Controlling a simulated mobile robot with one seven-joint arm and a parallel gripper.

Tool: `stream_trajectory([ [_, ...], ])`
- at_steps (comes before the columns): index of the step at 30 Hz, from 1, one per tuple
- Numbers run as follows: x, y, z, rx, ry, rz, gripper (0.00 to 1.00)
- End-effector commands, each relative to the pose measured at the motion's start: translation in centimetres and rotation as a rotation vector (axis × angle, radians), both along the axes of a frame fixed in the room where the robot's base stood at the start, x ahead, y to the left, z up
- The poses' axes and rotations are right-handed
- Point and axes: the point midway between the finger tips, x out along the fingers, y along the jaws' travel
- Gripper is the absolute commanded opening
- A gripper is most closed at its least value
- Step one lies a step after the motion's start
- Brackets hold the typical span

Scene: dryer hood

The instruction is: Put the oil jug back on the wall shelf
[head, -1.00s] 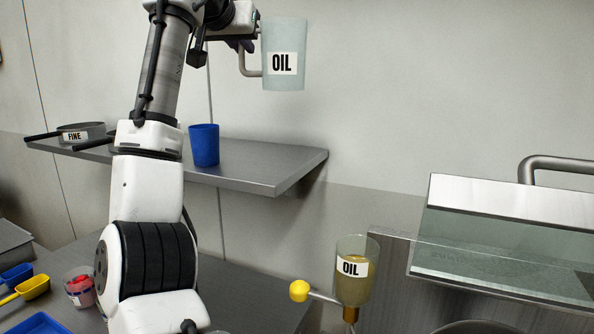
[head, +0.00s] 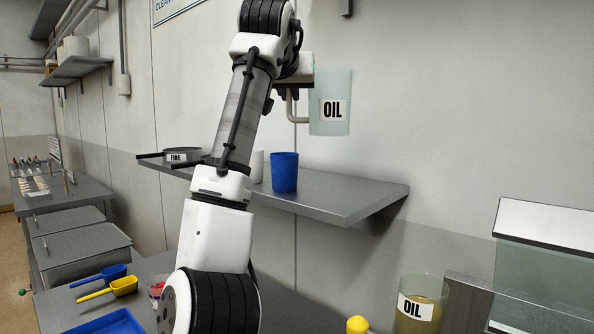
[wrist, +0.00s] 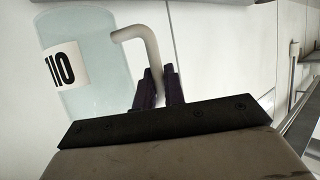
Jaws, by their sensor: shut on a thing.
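The oil jug (head: 331,88) is a pale translucent vessel with a white OIL label and a pale bent handle. It hangs upright in the air above the right part of the wall shelf (head: 340,203). My gripper (wrist: 158,90) is shut on the jug's handle; in the wrist view the jug (wrist: 88,62) lies to its left. In the head view my arm hides most of the gripper. The steel shelf has clear space at its right end, below the jug.
On the shelf stand a blue cup (head: 284,172), a white vessel (head: 257,166) partly behind my arm, and a sieve labelled FINE (head: 183,155). A second OIL-labelled container (head: 420,306) with amber liquid stands lower right. Scoops (head: 122,286) lie lower left.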

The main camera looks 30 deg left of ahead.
Motion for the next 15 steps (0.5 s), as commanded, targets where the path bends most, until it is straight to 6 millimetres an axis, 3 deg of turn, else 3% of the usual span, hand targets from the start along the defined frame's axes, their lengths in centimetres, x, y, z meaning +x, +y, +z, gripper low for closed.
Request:
stream_trajectory([
  [1, 0.0, 0.2, -1.4, 0.002, 0.001, 0.001, 0.00],
  [9, -0.1, 0.1, -7.2, 0.001, 0.000, 0.000, 0.00],
  [15, 0.0, 0.0, -9.3, 0.001, -0.002, 0.000, 0.00],
])
